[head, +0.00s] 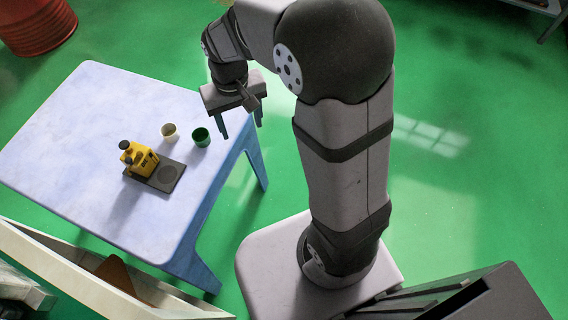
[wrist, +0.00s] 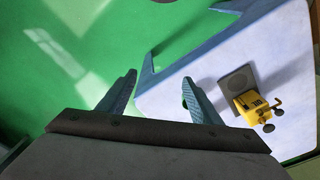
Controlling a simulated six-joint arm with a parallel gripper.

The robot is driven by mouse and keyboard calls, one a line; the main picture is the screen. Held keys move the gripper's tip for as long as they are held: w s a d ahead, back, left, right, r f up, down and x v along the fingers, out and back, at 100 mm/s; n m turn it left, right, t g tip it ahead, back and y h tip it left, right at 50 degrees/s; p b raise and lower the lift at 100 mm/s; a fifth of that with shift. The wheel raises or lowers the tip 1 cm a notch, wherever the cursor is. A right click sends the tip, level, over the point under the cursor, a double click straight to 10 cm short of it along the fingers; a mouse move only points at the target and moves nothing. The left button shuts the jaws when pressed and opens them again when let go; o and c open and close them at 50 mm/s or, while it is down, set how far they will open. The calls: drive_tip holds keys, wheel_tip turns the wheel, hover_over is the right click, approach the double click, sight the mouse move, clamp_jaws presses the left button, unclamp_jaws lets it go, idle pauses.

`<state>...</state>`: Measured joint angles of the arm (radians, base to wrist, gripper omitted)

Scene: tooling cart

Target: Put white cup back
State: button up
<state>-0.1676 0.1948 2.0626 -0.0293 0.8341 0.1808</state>
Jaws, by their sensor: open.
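The white cup (head: 169,132) stands upright on the blue-white table (head: 85,105), close to the green cup (head: 201,137) on its right. A yellow device (head: 139,157) sits on the left part of a dark base plate (head: 170,178) with a round mark on its bare part. My gripper (head: 240,130) is open and empty, above and beyond the table's right edge, to the right of both cups. In the wrist view my open fingers (wrist: 158,92) frame green floor and the table edge. The green cup is mostly hidden behind a finger there, and the white cup is not visible.
The left and back of the table are clear. A red barrel (head: 38,25) stands on the green floor at the top left.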

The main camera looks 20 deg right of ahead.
drive_tip(key=s+d+f, duration=0.1)
drive_tip(key=s+d, duration=0.1)
drive_tip(key=s, duration=0.5)
drive_tip(key=s+d+f, duration=0.1)
drive_tip(key=s+d, duration=0.2)
drive_tip(key=s, duration=0.3)
drive_tip(key=shift+s+d+f+g, duration=0.3)
drive_tip(key=shift+s, duration=0.1)
wheel_tip(320, 180, up, 17)
drive_tip(key=p, duration=1.7)
drive_tip(key=shift+r, duration=0.1)
